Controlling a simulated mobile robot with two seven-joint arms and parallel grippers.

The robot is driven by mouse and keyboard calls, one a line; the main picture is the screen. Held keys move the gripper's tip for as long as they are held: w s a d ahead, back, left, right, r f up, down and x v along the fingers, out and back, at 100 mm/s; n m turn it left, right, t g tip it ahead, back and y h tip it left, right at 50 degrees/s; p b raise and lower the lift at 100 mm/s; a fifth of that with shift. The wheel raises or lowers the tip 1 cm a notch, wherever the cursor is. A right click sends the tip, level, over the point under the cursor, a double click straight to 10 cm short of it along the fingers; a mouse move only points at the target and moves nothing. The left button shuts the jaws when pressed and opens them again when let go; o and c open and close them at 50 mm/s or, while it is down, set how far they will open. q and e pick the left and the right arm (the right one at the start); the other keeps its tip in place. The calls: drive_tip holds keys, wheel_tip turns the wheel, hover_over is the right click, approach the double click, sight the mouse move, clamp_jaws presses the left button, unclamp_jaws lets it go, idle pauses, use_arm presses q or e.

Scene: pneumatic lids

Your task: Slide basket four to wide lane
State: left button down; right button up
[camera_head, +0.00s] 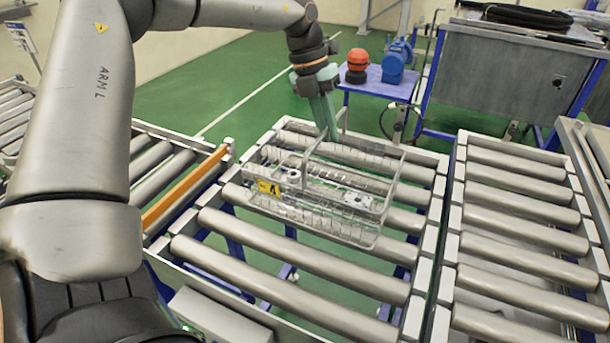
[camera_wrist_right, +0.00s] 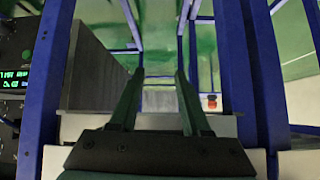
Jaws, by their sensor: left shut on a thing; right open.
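Basket four (camera_head: 350,228), a wire basket with a yellow label marked 4 (camera_head: 268,187), sits on the rollers of the middle conveyor lane (camera_head: 290,260). Some small metal parts (camera_head: 357,199) lie in it. My left gripper (camera_head: 332,133) comes down from above and is shut on the basket at its far side; the exact grip point is partly hidden by the wires. My right gripper (camera_wrist_right: 158,105) shows in the right wrist view, open with nothing between its fingers. No sign in view names the wide lane.
Another roller lane (camera_head: 525,220) lies right of the middle one, across a narrow gap, with bare rollers. An orange bar (camera_head: 185,187) stands between the middle and left lanes (camera_head: 150,160). A blue table (camera_head: 375,90) with a red-orange and a blue device stands behind.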

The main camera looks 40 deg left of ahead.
use_arm(q)
drive_tip(key=shift+w+a+p, duration=0.25)
drive_tip(key=shift+w+p, duration=0.15)
drive_tip(key=shift+w, duration=0.4)
drive_tip(key=shift+w+a+p, duration=0.2)
drive_tip(key=shift+w+p, duration=0.2)
drive_tip(key=shift+w, duration=0.35)
drive_tip(key=c, duration=0.9)
unclamp_jaws()
drive_tip(key=shift+o, duration=0.3)
drive_tip(key=shift+s+f, duration=0.1)
drive_tip(key=shift+r+p, duration=0.8)
drive_tip(key=shift+r, duration=3.3)
